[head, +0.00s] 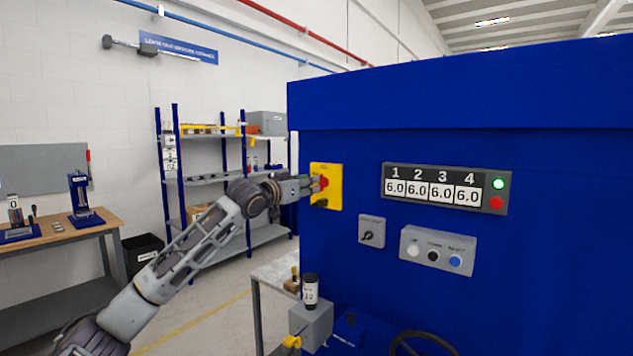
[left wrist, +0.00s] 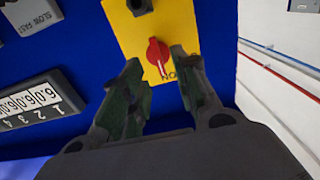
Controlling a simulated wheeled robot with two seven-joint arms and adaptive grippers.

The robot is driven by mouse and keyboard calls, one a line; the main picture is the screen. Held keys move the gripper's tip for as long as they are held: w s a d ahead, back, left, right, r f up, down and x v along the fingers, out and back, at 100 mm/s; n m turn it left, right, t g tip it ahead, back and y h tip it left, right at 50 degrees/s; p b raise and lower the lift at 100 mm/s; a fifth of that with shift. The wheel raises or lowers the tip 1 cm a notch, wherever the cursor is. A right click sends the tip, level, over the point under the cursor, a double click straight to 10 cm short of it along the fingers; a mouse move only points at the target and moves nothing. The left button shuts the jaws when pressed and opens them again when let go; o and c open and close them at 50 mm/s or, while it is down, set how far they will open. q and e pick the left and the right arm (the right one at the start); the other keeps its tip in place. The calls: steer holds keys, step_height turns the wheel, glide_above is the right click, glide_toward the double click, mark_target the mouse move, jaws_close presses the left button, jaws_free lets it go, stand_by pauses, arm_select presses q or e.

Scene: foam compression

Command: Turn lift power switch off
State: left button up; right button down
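A yellow switch plate (head: 335,193) with a red rotary knob (head: 323,182) is on the left part of the blue machine's front. In the left wrist view the red knob (left wrist: 157,55) points along the plate, with partly hidden lettering beside it. A black knob (left wrist: 140,5) is also on the plate. My left gripper (head: 312,185) is at the plate. In the left wrist view its fingers (left wrist: 156,60) are apart, one on each side of the red knob, with gaps visible between them and the knob. My right gripper is out of view.
The blue machine (head: 550,270) fills the right side. It carries a numbered display (head: 432,190) reading 6.0 four times over, a lit green light (head: 498,184), a grey selector switch (head: 371,231) and a button box (head: 438,250). A shelf rack (head: 205,180) stands behind my left arm.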

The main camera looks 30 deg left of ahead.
mark_target(322, 182)
arm_select(q)
steer(key=w+p, duration=0.1)
steer(key=w, duration=0.2)
steer(key=shift+w+d+r, duration=0.1)
steer(key=shift+w+d, duration=0.05)
steer(key=shift+w, duration=0.5)
steer(key=shift+w+d, duration=0.1)
jaws_close()
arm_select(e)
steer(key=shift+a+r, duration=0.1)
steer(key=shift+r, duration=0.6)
